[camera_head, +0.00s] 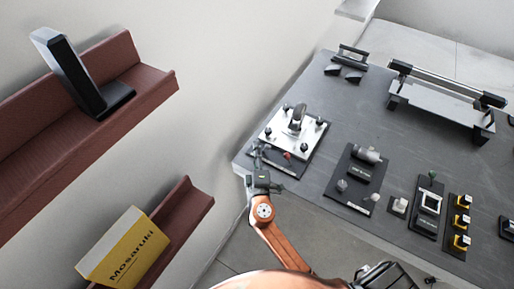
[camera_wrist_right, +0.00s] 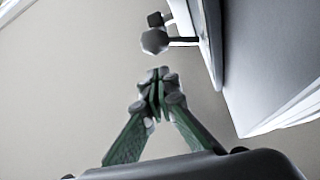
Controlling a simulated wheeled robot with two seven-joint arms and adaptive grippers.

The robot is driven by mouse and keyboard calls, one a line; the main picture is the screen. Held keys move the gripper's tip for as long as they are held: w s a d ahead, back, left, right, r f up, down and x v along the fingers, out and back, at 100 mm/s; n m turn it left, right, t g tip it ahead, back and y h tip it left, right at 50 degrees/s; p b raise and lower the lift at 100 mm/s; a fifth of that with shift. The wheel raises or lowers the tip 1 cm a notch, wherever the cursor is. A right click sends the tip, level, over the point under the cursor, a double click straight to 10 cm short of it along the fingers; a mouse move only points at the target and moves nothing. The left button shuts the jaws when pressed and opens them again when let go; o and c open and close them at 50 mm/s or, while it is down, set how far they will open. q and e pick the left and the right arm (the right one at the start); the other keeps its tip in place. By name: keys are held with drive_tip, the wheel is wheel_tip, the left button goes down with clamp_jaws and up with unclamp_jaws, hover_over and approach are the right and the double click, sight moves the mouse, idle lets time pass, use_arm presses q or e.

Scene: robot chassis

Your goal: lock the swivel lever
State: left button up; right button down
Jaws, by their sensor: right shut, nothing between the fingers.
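A silver square plate (camera_head: 277,134) with dark knobs at its corners lies on a dark base at the table's left corner. A dark upright handle (camera_head: 297,118) stands on it and looks like the swivel lever, though its lock state is too small to tell. A small red part (camera_head: 287,155) shows at the plate's near edge. My right gripper (camera_head: 257,152) is shut and empty beside the plate's near left side. In the wrist view its green-sided fingers (camera_wrist_right: 157,92) meet at the tips, below and apart from a dark knob (camera_wrist_right: 154,41). My left gripper is out of view.
The grey table (camera_head: 330,120) also holds a dark panel with a cylinder (camera_head: 367,154), yellow-marked switches (camera_head: 461,220) and a long rail device (camera_head: 440,98). Red-brown wall shelves (camera_head: 150,80) stand at the left, one with a yellow Mosaruki box (camera_head: 125,250).

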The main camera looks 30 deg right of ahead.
drive_tip(key=a+r, duration=0.1)
drive_tip(key=w+r+p, duration=0.1)
drive_tip(key=shift+a+r, duration=0.4)
drive_tip(key=s+a+f, duration=0.1)
drive_tip(key=s, duration=0.1)
drive_tip(key=s+a+f+b, duration=0.1)
drive_tip(key=s+a+f, duration=0.2)
drive_tip(key=s, duration=0.1)
drive_tip(key=shift+s+a+f, duration=0.15)
drive_tip(key=shift+a+f, duration=0.05)
drive_tip(key=shift+a, duration=0.15)
drive_tip(key=shift+s+a+f, duration=0.15)
drive_tip(key=shift+s+a, duration=0.15)
drive_tip(key=shift+s, duration=0.1)
